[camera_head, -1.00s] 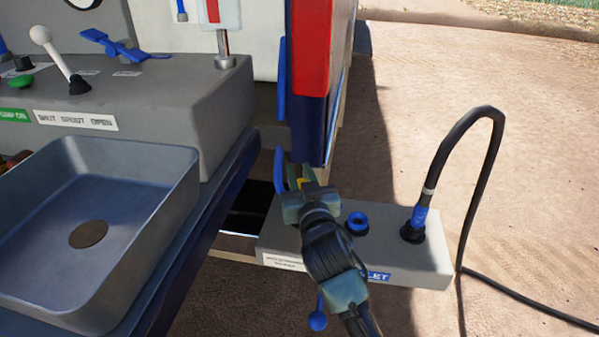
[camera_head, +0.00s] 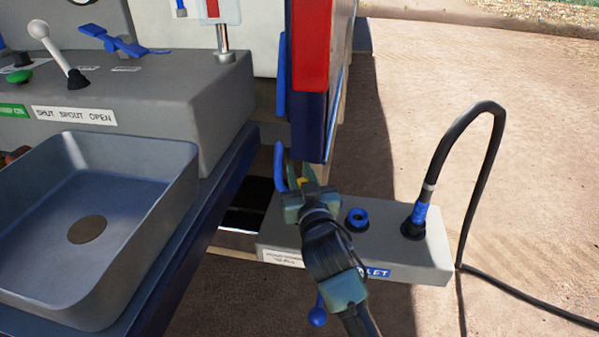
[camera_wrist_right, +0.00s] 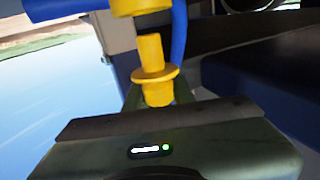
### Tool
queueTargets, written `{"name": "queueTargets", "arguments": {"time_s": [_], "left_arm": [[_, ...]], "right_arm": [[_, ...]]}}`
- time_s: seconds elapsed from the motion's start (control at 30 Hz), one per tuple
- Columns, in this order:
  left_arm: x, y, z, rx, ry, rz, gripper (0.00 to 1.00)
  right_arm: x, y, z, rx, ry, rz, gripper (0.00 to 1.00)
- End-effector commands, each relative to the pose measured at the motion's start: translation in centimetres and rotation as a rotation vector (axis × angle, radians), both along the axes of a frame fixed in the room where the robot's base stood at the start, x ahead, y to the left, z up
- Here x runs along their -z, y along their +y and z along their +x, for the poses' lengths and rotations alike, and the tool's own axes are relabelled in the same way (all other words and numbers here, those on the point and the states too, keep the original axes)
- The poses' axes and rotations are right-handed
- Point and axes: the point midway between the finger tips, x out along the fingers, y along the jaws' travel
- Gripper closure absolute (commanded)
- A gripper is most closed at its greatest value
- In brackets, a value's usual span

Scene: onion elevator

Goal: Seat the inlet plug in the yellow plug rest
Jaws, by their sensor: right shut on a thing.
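My right gripper (camera_head: 298,177) is beside the lower corner of the red and blue housing, above the grey inlet block (camera_head: 400,240). It is shut on a yellow flanged piece, apparently the inlet plug; only a bit of yellow (camera_head: 304,181) shows in the head view. In the right wrist view the yellow flanged plug (camera_wrist_right: 155,76) stands between the fingers, its narrow end pointing up in the picture. A second yellow part (camera_wrist_right: 140,7), possibly the plug rest, is cut off at the top edge, with a small gap showing between them. My left gripper is not in view.
A blue ring socket (camera_head: 357,218) and a blue connector (camera_head: 418,214) with a looping black cable (camera_head: 485,110) sit on the block. A blue handle (camera_head: 280,168) hangs close left of the gripper. A grey basin (camera_head: 110,185) stands left; open ground lies right.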

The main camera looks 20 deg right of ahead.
Motion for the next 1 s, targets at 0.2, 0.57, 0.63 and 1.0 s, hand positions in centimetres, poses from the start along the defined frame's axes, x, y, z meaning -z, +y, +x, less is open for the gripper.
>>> {"name": "queueTargets", "arguments": {"time_s": [0.2, 0.57, 0.63, 1.0], "left_arm": [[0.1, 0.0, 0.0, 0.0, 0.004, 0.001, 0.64], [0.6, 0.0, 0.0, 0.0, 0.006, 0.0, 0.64], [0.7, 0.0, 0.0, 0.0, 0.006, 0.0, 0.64], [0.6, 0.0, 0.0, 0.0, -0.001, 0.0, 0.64]], "right_arm": [[0.1, 0.0, 0.0, 0.0, 0.001, 0.001, 1.0], [0.7, 0.0, 0.0, 0.0, 0.0, 0.001, 1.0], [0.9, 0.0, 0.0, 0.0, 0.0, 0.0, 1.0], [1.4, 0.0, 0.0, 0.0, 0.0, 0.0, 1.0]]}}
